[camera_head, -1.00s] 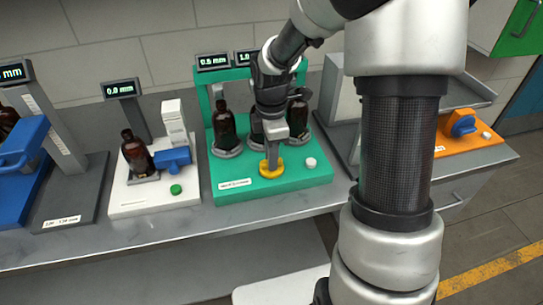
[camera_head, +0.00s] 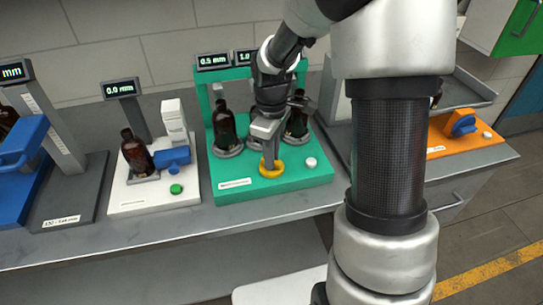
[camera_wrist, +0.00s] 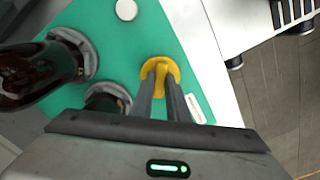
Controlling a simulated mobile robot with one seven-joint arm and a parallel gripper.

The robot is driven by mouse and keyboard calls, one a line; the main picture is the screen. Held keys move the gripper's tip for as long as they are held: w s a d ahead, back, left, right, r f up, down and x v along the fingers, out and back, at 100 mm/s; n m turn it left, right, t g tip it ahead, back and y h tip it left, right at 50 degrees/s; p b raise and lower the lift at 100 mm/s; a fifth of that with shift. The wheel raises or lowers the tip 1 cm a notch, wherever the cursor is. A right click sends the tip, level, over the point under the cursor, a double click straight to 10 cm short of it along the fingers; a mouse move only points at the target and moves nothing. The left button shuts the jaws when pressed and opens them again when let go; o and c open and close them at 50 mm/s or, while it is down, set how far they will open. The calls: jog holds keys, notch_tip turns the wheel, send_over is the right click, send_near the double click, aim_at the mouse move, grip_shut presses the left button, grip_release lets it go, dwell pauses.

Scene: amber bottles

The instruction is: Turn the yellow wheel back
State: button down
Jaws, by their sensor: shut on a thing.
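The yellow wheel (camera_head: 271,170) sits flat on the front of the green station (camera_head: 225,188). My gripper (camera_head: 269,163) reaches down onto it from above. In the wrist view both fingers (camera_wrist: 160,84) are shut on the raised yellow grip of the wheel (camera_wrist: 159,68), one finger on each side. Amber bottles stand in grey round holders on the green station: one at left (camera_head: 224,128) and one at right (camera_head: 297,118). Any bottle between them is hidden behind my gripper. Displays above read 0.5 mm (camera_head: 213,60) and 1.0 (camera_head: 247,56), the second partly covered.
A white station (camera_head: 125,205) with an amber bottle (camera_head: 136,153), a blue part and a green button stands at left, its display reading 0.0 mm. A white knob (camera_head: 310,162) is right of the wheel. An orange station (camera_head: 447,150) stands far right.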

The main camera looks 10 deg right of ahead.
jog(key=m, duration=1.4)
jog(key=shift+r+m, duration=0.1)
jog(key=shift+m, duration=0.2)
jog(key=m+p, duration=0.1)
jog(key=m, duration=0.2)
jog(key=shift+m, duration=0.3)
jog(key=m+p, duration=0.1)
jog(key=m, duration=0.2)
jog(key=shift+m, duration=0.3)
jog(key=m+p, duration=0.1)
jog(key=m, duration=0.2)
jog(key=shift+p, duration=0.4)
jog(key=shift+w+m+p, duration=0.1)
jog(key=shift+m+p, duration=0.6)
jog(key=shift+m, duration=0.9)
